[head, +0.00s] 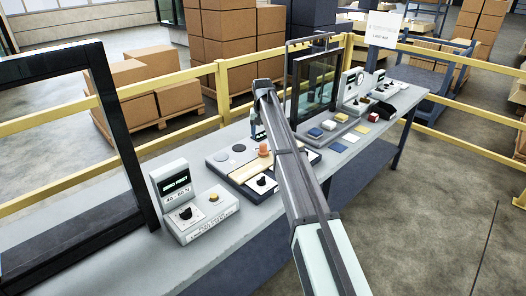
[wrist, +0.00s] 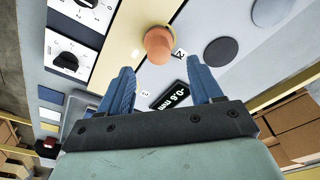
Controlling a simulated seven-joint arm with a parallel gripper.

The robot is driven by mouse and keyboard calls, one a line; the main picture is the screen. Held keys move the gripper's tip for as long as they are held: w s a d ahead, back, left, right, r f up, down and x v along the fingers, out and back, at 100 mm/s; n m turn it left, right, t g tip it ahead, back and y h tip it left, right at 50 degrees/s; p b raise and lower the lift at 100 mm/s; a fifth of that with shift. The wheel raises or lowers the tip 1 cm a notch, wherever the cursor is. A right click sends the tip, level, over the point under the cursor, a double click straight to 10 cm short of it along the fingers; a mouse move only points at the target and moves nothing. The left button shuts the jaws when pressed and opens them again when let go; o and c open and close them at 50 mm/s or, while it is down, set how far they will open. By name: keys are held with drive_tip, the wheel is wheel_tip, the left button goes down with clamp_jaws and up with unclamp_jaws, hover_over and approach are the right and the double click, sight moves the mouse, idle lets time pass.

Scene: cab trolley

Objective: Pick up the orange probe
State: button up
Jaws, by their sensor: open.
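The orange probe (wrist: 158,44) is a rounded orange knob standing on a pale beige strip (wrist: 124,42) in the wrist view. In the head view the orange probe (head: 264,149) shows small on the bench fixture, just left of my arm. My gripper (wrist: 160,65) has two blue fingers, spread apart with nothing held between them. The probe appears between and beyond the fingertips, and I see no contact. In the head view my arm hides part of the fixture and I cannot make out the fingers clearly.
A small dark display (wrist: 169,96) lies between the fingers. Dark round discs (wrist: 221,51) and white dial panels (wrist: 70,60) flank the strip. On the bench (head: 205,255), a force-test box (head: 200,213) and a black frame (head: 130,150) stand left. Yellow rails (head: 180,95) run behind.

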sight(263, 144)
drive_tip(key=shift+w+d+f, duration=0.1)
drive_tip(key=shift+w+f, duration=0.15)
drive_tip(key=shift+f, duration=1.5)
drive_tip(key=shift+w+f, duration=0.2)
drive_tip(key=shift+f, duration=1.5)
clamp_jaws()
